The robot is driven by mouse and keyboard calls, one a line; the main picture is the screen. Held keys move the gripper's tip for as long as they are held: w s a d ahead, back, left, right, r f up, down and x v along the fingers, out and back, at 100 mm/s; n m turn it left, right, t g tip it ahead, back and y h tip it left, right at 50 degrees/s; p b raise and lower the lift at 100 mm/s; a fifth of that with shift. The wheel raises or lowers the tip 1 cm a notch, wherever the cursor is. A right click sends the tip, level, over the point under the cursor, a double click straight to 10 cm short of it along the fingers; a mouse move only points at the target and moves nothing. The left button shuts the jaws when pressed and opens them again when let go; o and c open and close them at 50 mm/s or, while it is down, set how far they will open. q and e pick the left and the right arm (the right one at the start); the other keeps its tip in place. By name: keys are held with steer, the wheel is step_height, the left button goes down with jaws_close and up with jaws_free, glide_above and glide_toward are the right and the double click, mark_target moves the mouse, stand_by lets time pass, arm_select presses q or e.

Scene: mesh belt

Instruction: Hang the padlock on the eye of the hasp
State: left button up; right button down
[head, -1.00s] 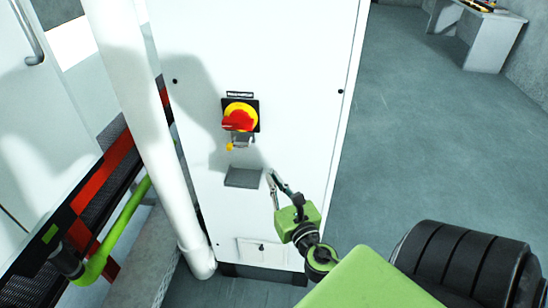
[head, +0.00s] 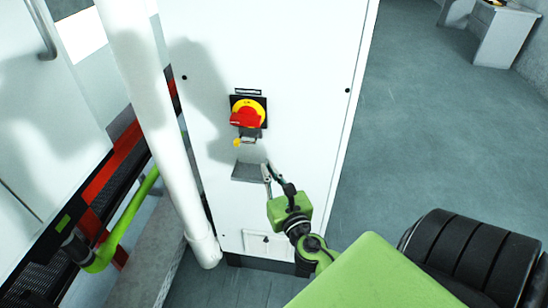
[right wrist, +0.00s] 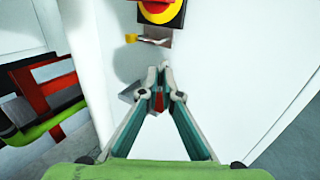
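The hasp (head: 248,139) is a small metal piece under the red and yellow rotary switch (head: 246,115) on the white cabinet; it also shows in the right wrist view (right wrist: 155,41). A small yellow piece (right wrist: 131,39) sits at its left end. My right gripper (head: 268,169) is below and slightly right of the hasp, apart from it. In the right wrist view its fingertips (right wrist: 159,80) are close together, with a small red body between them, seemingly the padlock (right wrist: 159,101). Its shackle cannot be made out.
A grey shelf (head: 247,172) juts from the cabinet (head: 300,60) just left of my right fingertips. A thick white pipe (head: 150,110) stands left of the cabinet, beside the belt frame (head: 110,170) and a green tube (head: 130,215). Open floor (head: 420,130) lies to the right.

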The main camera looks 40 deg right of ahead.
steer(key=w+a+r+p, duration=0.4)
steer(key=w, duration=0.1)
steer(key=shift+w+a+p, duration=0.15)
steer(key=shift+a+p, duration=0.15)
steer(key=shift+p, duration=0.1)
stand_by(0.8)
stand_by(0.4)
steer(key=shift+d, duration=0.2)
steer(key=shift+w+d, duration=0.65)
steer(key=shift+w+d+p, duration=0.35)
steer(key=shift+w+d, duration=0.55)
steer(key=shift+d, duration=0.25)
steer(key=shift+f, duration=0.1)
